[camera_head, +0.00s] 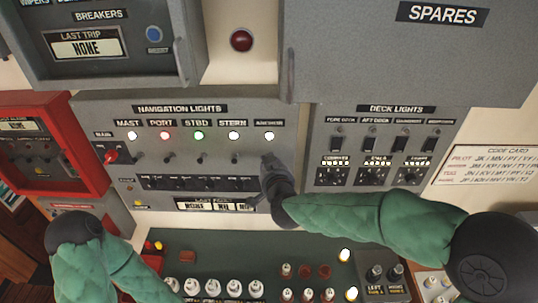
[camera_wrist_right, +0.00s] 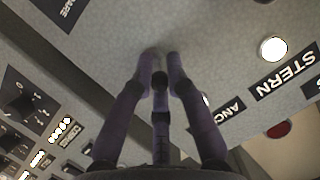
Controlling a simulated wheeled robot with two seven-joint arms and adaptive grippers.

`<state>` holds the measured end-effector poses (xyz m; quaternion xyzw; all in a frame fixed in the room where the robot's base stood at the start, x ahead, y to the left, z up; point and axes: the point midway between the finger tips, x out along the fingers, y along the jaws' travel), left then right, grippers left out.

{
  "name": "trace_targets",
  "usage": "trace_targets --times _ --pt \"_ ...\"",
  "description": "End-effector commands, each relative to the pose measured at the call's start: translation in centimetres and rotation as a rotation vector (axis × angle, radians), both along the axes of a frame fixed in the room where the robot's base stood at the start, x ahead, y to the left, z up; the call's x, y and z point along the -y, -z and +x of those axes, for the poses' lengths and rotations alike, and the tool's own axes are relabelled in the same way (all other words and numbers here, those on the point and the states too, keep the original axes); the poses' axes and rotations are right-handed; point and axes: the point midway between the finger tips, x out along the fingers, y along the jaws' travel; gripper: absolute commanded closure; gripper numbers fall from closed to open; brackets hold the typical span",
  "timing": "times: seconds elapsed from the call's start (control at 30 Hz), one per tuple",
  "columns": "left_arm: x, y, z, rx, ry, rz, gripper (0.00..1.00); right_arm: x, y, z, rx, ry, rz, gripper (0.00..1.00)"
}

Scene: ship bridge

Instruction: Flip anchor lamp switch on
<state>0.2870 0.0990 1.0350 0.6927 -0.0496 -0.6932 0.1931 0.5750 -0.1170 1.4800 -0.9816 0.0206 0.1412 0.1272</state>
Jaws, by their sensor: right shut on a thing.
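The navigation lights panel (camera_head: 120,108) carries a row of lamps labelled mast, port, stbd, stern and anchor, with toggle switches below. The anchor lamp (camera_head: 269,136) at the right end glows white. My right gripper (camera_head: 268,163) is just below it, over the anchor switch position, and is shut. Its dark fingers hide the anchor switch in the head view. In the right wrist view, the fingertips (camera_wrist_right: 161,58) are close together against the panel, and the switch cannot be made out between them. The anchor label (camera_wrist_right: 226,117) is partly visible beside them.
The deck lights panel (camera_head: 397,109) with switches and knobs is to the right. A red alarm box (camera_head: 78,125) is at the left, and a grey spares cabinet (camera_head: 350,60) is above. A green console (camera_head: 215,240) with several pegs lies below.

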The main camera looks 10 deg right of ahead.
Motion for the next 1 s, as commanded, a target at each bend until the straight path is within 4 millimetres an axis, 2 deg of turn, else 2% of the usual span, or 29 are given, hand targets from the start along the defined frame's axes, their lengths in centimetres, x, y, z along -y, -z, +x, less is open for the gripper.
trace_targets --times 0.2,0.63,0.67,0.73,0.77,1.0 --pt "0.00 -0.89 -0.01 0.000 0.000 0.000 0.60 0.04 0.02 0.01 -0.025 0.001 0.004 1.00" --pt "0.00 -0.92 -0.02 0.000 0.000 0.000 0.60 0.02 0.13 0.00 -0.029 0.000 0.005 1.00" --pt "0.00 -0.92 -0.02 0.000 0.000 0.000 0.60 0.02 0.13 0.00 -0.029 0.000 0.005 0.81" --pt "0.00 -0.93 -0.02 0.000 0.000 0.000 0.60 0.01 0.11 0.01 -0.029 0.000 0.005 0.62" --pt "0.00 -0.93 -0.02 0.000 0.000 0.000 0.60 0.02 0.10 0.01 -0.028 0.000 0.005 0.58" --pt "0.01 -0.95 -0.02 0.000 0.000 0.000 0.60 0.01 -0.02 0.04 -0.026 0.001 0.005 0.58"
